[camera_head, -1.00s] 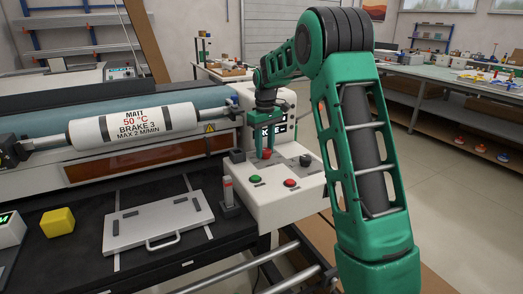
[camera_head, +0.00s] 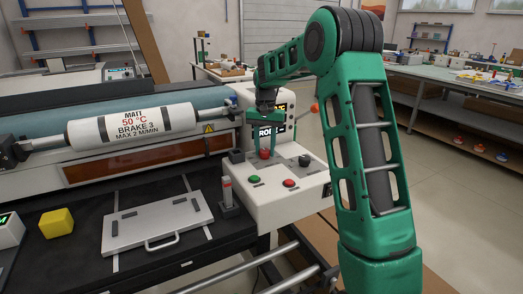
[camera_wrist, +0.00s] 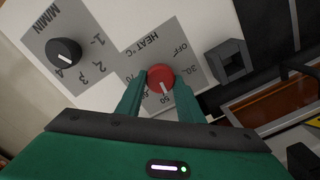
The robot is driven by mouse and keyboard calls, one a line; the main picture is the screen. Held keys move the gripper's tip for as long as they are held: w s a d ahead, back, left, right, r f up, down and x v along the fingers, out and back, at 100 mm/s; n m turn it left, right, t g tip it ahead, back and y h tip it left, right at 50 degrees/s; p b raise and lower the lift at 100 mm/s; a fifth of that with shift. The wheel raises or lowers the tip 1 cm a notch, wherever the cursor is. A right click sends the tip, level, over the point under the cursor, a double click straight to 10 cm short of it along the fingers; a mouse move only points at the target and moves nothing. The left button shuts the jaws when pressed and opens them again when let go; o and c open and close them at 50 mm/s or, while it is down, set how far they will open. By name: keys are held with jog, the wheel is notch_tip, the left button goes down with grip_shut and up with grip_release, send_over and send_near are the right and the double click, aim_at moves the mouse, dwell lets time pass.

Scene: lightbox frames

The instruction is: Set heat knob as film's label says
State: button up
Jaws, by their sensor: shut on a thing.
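The film roll (camera_head: 131,125) lies across the machine at left; its label reads MATT, 50 °C, BRAKE 3, MAX 2 M/MIN. The red heat knob (camera_wrist: 159,77) sits on a grey HEAT °C scale plate on the white control box; it also shows in the head view (camera_head: 264,154). My gripper (camera_wrist: 160,80) is shut on this knob, one green finger on each side. The knob's white pointer mark points toward the bottom of the wrist view, at a figure that looks like 50. OFF and 30 show to the right; the figures beside the left finger are partly hidden.
A dark M/MIN knob (camera_wrist: 64,52) stands beside the heat knob, its mark near 4. A dark square block (camera_wrist: 229,62) stands on the other side. Green (camera_head: 253,179) and red (camera_head: 288,183) buttons sit at the box's front. A yellow cube (camera_head: 57,222) and grey plate (camera_head: 158,219) lie left.

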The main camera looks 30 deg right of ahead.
aim_at(264, 150)
jog(key=shift+s+m, duration=0.1)
jog(key=shift+m, duration=1.3)
jog(key=shift+a, duration=0.15)
jog(key=o, duration=1.1)
jog(key=shift+r, duration=0.5)
notch_tip(264, 150, up, 10)
jog(key=shift+f, duration=0.15)
